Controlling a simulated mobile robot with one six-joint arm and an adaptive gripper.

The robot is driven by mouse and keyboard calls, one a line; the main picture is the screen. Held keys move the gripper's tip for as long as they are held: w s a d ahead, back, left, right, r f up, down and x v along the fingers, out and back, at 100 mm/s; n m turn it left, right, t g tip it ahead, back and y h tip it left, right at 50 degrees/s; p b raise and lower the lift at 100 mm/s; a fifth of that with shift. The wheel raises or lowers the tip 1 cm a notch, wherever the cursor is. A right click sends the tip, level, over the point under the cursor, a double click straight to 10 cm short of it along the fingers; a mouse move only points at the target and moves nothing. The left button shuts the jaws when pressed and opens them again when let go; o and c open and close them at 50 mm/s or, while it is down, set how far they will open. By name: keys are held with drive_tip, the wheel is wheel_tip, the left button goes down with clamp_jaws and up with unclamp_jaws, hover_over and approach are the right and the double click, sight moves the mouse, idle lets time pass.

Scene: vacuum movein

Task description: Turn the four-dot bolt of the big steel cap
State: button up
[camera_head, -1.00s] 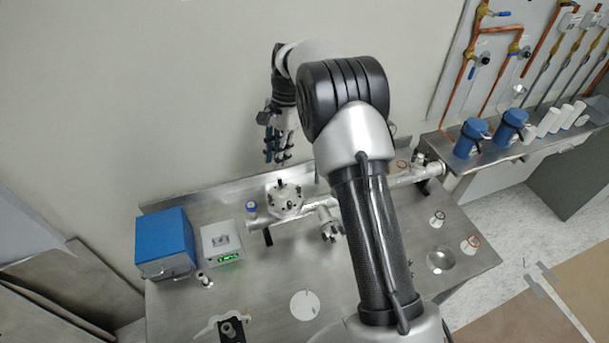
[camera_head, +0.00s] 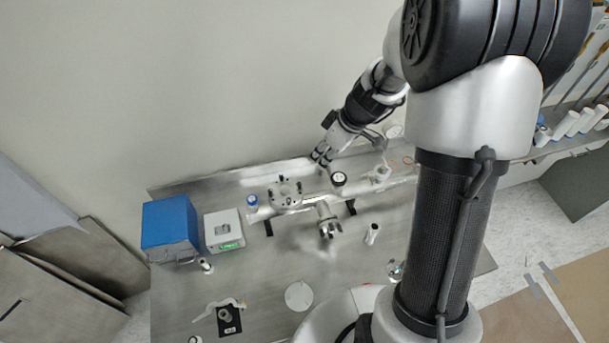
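The big steel cap (camera_head: 285,195) is a round steel flange on top of the steel tube, with several dark bolts around its rim. The dots on the bolts are too small to make out, so I cannot tell which is the four-dot bolt. My gripper (camera_head: 322,158) hangs above the back of the bench, up and to the right of the cap, apart from it. Its fingers point down and are small in the picture. I cannot tell how far apart they are, and I see nothing held in them.
The steel tube (camera_head: 318,203) runs across the steel bench (camera_head: 275,265). A blue box (camera_head: 170,228) and a white device with a green display (camera_head: 223,231) stand at the left. A white disc (camera_head: 299,296) lies in front. My arm hides the bench's right part.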

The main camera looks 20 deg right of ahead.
drive_tip(key=b, duration=0.1)
approach(300, 183)
drive_tip(key=x, duration=0.9)
drive_tip(key=shift+r, duration=0.1)
drive_tip(key=shift+c, duration=0.4)
clamp_jaws()
